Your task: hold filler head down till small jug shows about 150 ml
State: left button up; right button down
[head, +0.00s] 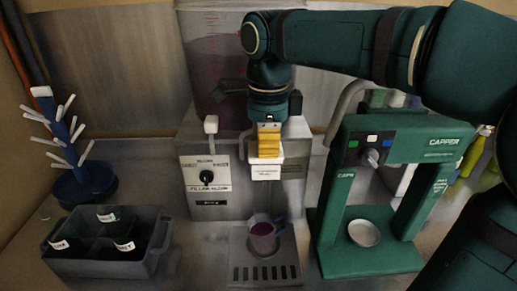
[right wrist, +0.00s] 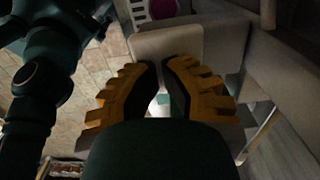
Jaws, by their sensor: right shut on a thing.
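The filler machine (head: 222,205) stands at the centre with a knob panel at its left. My right gripper (head: 268,148), with yellow ridged fingers, points down and is shut on the filler head (head: 267,172), the pale block above the jug. The filler head also shows in the right wrist view (right wrist: 167,48), just beyond the fingers (right wrist: 162,95). The small jug (head: 263,240) stands upright on the drip tray (head: 238,272) below the head, apart from my gripper. Purple liquid shows inside it; its scale is too small to read. My left gripper is not in view.
A green capper (head: 333,225) with a pale round dish (head: 364,233) stands close at the right. A large vessel (head: 215,55) of dark liquid is behind.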

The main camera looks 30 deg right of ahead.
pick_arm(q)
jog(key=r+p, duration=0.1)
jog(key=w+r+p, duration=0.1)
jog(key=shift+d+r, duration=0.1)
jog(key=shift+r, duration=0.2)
pick_arm(e)
notch_tip(320, 180, up, 9)
jog(key=shift+r, duration=0.15)
